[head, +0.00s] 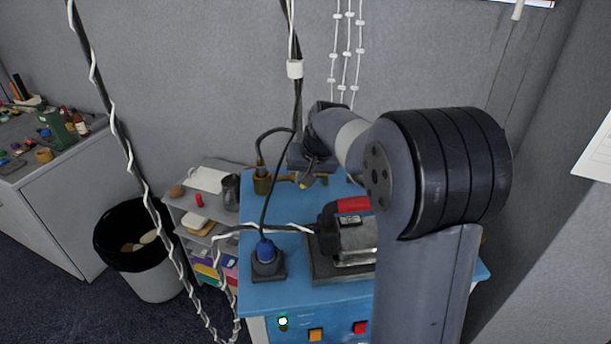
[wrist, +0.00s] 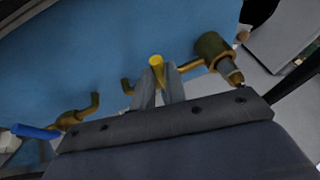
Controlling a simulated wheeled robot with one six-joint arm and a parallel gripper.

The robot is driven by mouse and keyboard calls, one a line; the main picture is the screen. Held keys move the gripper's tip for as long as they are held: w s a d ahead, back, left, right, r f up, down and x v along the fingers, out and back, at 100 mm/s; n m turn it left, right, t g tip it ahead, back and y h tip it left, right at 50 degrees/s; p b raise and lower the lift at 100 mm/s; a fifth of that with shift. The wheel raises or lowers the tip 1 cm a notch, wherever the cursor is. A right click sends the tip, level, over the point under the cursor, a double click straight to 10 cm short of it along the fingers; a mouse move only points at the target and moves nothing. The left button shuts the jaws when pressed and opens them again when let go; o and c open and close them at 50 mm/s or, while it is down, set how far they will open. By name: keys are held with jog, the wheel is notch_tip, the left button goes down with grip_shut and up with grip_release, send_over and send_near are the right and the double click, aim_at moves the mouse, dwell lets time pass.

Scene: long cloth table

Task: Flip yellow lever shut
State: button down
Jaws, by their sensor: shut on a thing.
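The yellow lever (wrist: 156,61) shows its rounded end between my gripper's two fingers in the wrist view. My gripper (wrist: 158,78) is shut on it. In the head view my gripper (head: 311,174) is at the back of the blue bench top, and a bit of yellow (head: 304,185) shows just below it. The lever joins a brass pipe fitting (wrist: 210,47) on the right in the wrist view. The fingers and my wrist hide much of the lever, so its full angle cannot be told.
A brass pipe with a blue handle (wrist: 38,132) is at left in the wrist view. A red and black device (head: 350,232) and a blue plug on a socket (head: 266,260) stand on the blue bench (head: 300,296). Cables hang nearby. A bin (head: 150,262) stands left.

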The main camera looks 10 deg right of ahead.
jog(key=c, duration=1.4)
grip_release()
jog(key=shift+c, duration=0.2)
jog(key=b+v, duration=0.1)
jog(key=v, duration=1)
jog(key=shift+b, duration=0.3)
jog(key=shift+a+f, duration=0.1)
jog(key=shift+f, duration=0.05)
jog(key=p+x, duration=0.1)
jog(key=x, duration=1)
jog(key=shift+p, duration=0.4)
jog(key=shift+d+n, duration=0.5)
jog(key=shift+n, duration=0.1)
jog(key=shift+a, duration=0.15)
